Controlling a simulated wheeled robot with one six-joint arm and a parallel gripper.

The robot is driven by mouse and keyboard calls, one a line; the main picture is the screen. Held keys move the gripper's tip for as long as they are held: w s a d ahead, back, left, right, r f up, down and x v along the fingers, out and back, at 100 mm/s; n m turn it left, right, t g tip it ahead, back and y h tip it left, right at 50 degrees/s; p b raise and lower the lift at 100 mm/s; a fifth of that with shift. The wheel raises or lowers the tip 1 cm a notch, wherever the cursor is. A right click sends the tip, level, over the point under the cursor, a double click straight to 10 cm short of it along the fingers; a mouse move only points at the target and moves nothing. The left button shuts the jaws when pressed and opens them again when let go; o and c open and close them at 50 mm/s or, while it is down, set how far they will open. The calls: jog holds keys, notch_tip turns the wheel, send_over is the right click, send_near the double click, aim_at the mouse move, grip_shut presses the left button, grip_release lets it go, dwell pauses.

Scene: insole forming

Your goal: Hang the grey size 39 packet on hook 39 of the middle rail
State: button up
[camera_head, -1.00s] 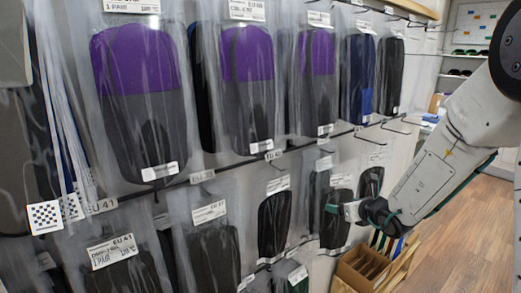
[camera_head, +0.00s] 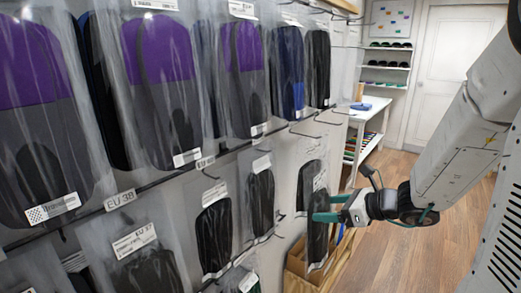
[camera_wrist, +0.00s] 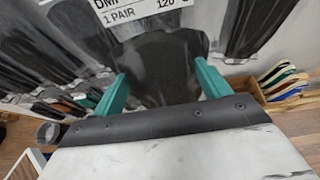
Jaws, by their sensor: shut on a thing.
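The held packet (camera_head: 317,238) is a clear bag with a dark insole and a white label, hanging upright at the right end of the rack. In the wrist view the packet (camera_wrist: 158,62) lies between the teal fingers, and its label reads "1 PAIR"; the size is out of frame. My gripper (camera_head: 328,208) is shut on it, and it also shows in the wrist view (camera_wrist: 160,82). A rail (camera_head: 155,184) with small size tags crosses the rack; one tag (camera_head: 120,199) seems to read EU 38. Empty hooks (camera_head: 305,133) show at its right. I cannot make out a 39 tag.
Purple-and-grey packets (camera_head: 160,90) hang above this rail, with blue (camera_head: 289,75) and black (camera_head: 318,68) ones farther right. Dark packets (camera_head: 213,235) hang below. A wooden box (camera_head: 300,268) stands under the held packet. A white table (camera_head: 368,115) is behind; open floor lies right.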

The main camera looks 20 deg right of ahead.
jog(key=shift+d, duration=0.3)
jog(key=w+a, duration=0.8)
jog(key=w, duration=0.4)
jog(key=shift+a, duration=0.4)
jog(key=x, duration=0.3)
jog(key=shift+w+a+r, duration=0.15)
jog(key=shift+r, duration=0.1)
jog(key=shift+c, duration=0.6)
jog(key=shift+f, duration=0.15)
jog(key=shift+f, duration=0.2)
jog(key=o, duration=1.4)
jog(key=shift+d+r, duration=0.1)
jog(key=shift+d, duration=0.1)
